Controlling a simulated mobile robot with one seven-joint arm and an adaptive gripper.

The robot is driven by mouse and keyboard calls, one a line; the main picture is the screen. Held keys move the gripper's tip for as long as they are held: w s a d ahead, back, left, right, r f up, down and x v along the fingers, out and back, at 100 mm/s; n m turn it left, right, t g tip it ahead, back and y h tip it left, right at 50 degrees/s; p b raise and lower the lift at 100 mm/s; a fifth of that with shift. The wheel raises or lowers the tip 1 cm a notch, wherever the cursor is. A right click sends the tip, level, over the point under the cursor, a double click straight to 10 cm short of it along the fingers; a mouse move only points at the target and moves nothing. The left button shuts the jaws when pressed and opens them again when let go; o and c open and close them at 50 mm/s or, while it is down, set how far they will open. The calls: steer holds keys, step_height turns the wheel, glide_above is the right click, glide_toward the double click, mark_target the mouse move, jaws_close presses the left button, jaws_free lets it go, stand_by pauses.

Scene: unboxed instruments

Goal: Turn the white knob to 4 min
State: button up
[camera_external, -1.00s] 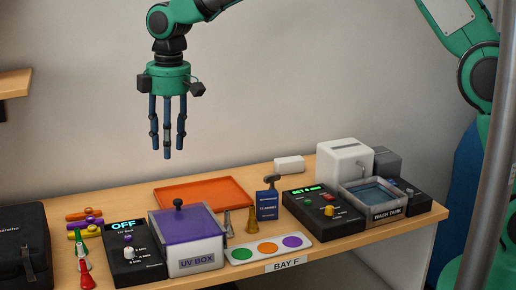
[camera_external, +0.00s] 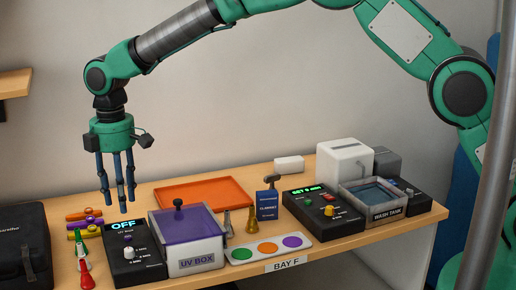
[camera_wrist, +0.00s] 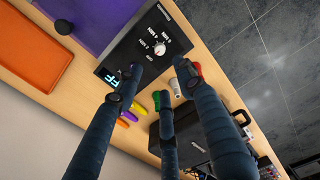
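The white knob (camera_external: 129,253) sits on the black UV control box (camera_external: 150,270) at the left of the bench, beside the purple-lidded UV box (camera_external: 190,262). The control box display (camera_external: 122,225) reads OFF. My gripper (camera_external: 122,206) has three dark blue fingers, spread apart and pointing down. It is open and empty, above the back of the control box and apart from the knob.
Red, white and green cones (camera_external: 86,278) stand just left of the control box, with coloured bars (camera_external: 84,222) behind them. A black case (camera_external: 22,250) is at far left. The orange tray (camera_external: 205,188) lies behind the UV box. The air above the panel is clear.

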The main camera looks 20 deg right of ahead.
mark_target(129, 249)
steer(key=shift+f, duration=0.1)
step_height(129, 249, down, 14)
steer(key=shift+r+b, duration=0.2)
steer(key=shift+b, duration=0.25)
stand_by(0.3)
jaws_close()
